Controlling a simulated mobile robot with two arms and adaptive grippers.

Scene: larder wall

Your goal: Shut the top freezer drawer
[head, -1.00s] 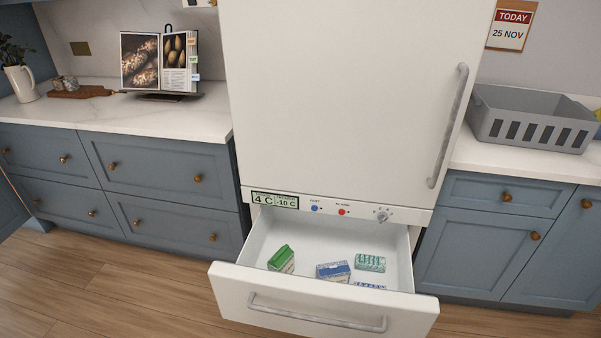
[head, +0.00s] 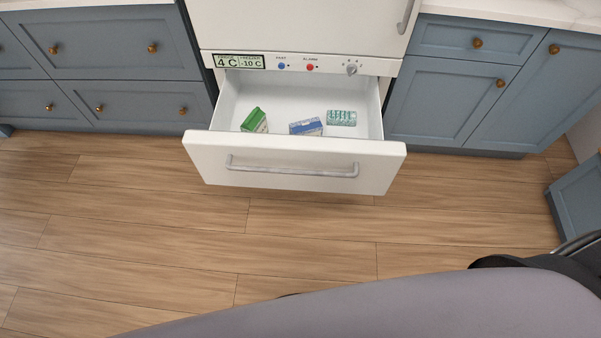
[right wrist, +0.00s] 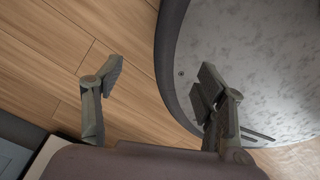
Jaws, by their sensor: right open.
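The top freezer drawer (head: 210,160) stands pulled out below the control strip of the white fridge-freezer. Its front has a grey bar handle (head: 292,171). Inside lie a green carton (head: 254,121), a blue and white box (head: 306,127) and a teal patterned pack (head: 341,118). My right gripper (right wrist: 160,82) shows in the right wrist view, open and empty, above the floor and apart from the drawer. Its fingers are not seen in the head view. My left gripper is in no view.
Blue cabinets (head: 455,100) flank the fridge-freezer. The wooden floor (head: 150,215) in front of the drawer is clear. A blue cabinet (head: 580,205) stands at the right edge. My own grey arm crosses the bottom of the head view.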

